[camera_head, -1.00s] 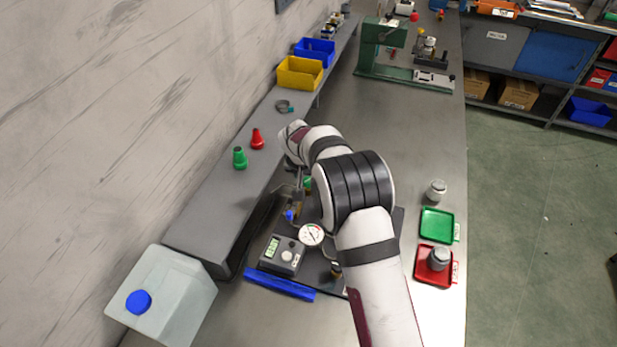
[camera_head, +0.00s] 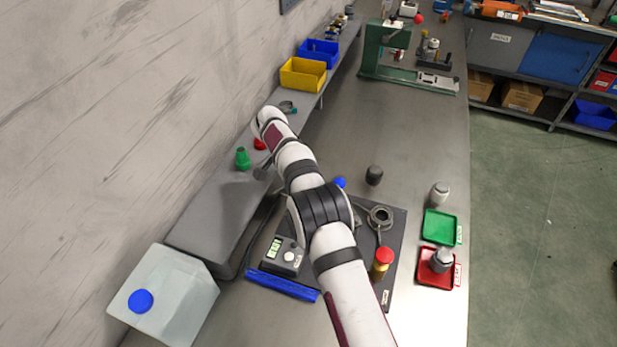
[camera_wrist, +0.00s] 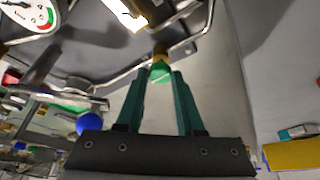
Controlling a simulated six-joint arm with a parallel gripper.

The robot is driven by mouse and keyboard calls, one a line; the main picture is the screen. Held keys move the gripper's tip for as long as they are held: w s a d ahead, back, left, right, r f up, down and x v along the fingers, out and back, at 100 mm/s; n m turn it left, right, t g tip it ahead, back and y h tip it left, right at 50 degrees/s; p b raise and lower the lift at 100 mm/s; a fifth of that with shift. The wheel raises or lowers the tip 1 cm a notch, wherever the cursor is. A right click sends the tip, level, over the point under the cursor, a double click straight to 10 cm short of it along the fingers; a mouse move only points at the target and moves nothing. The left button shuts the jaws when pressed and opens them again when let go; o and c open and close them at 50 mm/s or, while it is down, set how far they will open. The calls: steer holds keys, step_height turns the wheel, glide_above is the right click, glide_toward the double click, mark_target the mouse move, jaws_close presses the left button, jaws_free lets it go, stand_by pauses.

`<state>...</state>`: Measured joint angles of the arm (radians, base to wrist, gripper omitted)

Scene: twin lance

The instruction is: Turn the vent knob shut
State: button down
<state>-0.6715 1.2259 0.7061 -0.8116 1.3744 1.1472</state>
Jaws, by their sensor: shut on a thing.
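The vent knob appears to be the green knob (camera_wrist: 160,72), on a brass-coloured fitting on the pipework in the wrist view. My gripper (camera_wrist: 160,78) has its teal fingertips on either side of this knob and is shut on it. A white dial gauge (camera_wrist: 30,14) shows at the top left of the wrist view. In the head view my arm hides the green knob, the gauge and my fingertips. The dark panel (camera_head: 392,223) carries a red knob (camera_head: 384,255) on a brass body, and a blue knob (camera_head: 340,182) shows right of my arm.
A grey meter box (camera_head: 283,255) and blue bar (camera_head: 283,285) lie at the panel's left. A green cone-shaped part (camera_head: 243,158) and red part (camera_head: 260,144) stand on the shelf. Green (camera_head: 438,213) and red (camera_head: 422,278) trays lie right.

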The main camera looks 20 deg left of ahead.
steer(key=shift+f+m+g, duration=0.1)
steer(key=shift+m+g, duration=0.2)
steer(key=shift+m, duration=0.3)
steer(key=c, duration=0.5)
jaws_free()
steer(key=shift+c, duration=0.2)
steer(key=v, duration=1.2)
steer(key=shift+a, duration=0.1)
